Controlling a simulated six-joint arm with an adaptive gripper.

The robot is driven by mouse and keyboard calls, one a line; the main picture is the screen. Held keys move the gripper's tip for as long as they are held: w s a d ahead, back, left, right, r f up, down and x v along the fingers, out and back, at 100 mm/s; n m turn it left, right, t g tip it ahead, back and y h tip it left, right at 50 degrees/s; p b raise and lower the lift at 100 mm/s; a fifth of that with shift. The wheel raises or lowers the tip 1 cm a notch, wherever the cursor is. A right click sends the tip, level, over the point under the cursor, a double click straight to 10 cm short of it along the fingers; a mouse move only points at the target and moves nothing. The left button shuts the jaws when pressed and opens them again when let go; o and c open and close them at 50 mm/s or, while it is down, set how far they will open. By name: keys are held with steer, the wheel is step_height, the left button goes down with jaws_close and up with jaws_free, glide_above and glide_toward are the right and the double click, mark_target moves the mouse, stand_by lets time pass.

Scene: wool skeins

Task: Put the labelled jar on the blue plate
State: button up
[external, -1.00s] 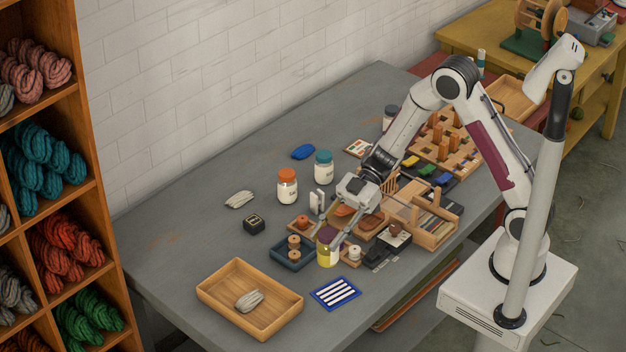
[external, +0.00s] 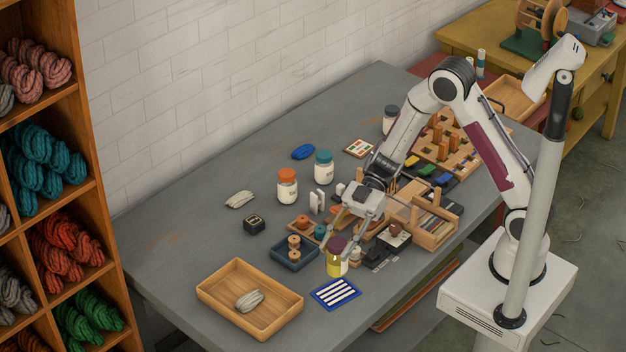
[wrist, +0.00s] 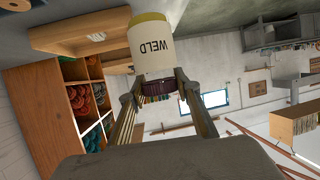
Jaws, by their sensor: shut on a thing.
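The labelled jar (external: 337,267) has a yellow lower part and a dark purple lid. In the wrist view the jar (wrist: 152,50) appears upside down, with a cream label reading "WELD". My gripper (external: 338,244) is shut on it around the lid, and the fingers (wrist: 158,86) show on both sides of the lid in the wrist view. The blue plate (external: 318,291) is flat, with white stripes, and lies empty at the front of the grey table. The jar is just behind the plate; I cannot tell its exact height above the table.
A wooden tray (external: 212,294) holding a grey skein stands left of the plate. A dark blue-grey tray (external: 283,261) with wooden spools is behind it. A wooden box (external: 432,238) and small dark items crowd the right. White jars with orange (external: 288,190) and teal (external: 324,170) lids stand farther back.

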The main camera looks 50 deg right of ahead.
mark_target(337, 267)
steer(key=shift+f, duration=1.8)
steer(key=shift+f, duration=0.1)
steer(key=shift+f, duration=2)
steer(key=shift+f, duration=0.1)
steer(key=o, duration=1.3)
steer(key=shift+d, duration=0.1)
steer(key=shift+v, duration=5.95)
